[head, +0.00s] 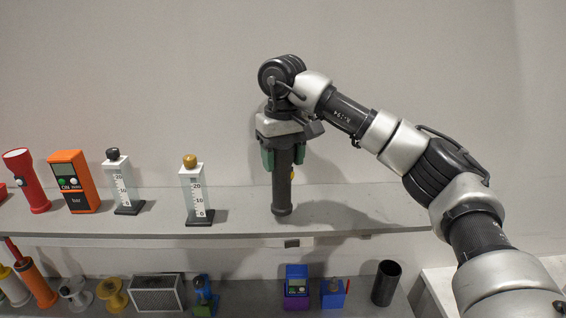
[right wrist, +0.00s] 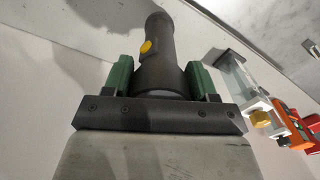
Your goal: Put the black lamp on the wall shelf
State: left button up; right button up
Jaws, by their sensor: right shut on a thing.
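The black lamp (head: 282,188) is a dark torch with a yellow button, held upright over the wall shelf (head: 240,214). Its lower end is at the shelf top; I cannot tell if it touches or hangs just above. My right gripper (head: 284,158) is shut on the lamp from above, with green finger pads on both sides. In the right wrist view the lamp (right wrist: 156,55) sits between the green fingers (right wrist: 160,82), its yellow button facing left. My left gripper is not in view.
On the shelf to the left stand a gauge with a gold knob (head: 196,192), one with a dark knob (head: 122,183), an orange meter (head: 74,182) and a red torch (head: 27,181). A lower shelf holds several things, including a black cup (head: 385,284). The shelf right of the lamp is clear.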

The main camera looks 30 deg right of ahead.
aim_at(282, 179)
jog(key=shift+d+f+p, duration=0.1)
jog(key=shift+f+p, duration=0.35)
jog(key=shift+f, duration=0.7)
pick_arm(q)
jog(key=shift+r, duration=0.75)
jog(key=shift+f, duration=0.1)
pick_arm(e)
jog(key=shift+f, duration=0.15)
jog(key=o, duration=1.2)
jog(key=shift+o, duration=0.2)
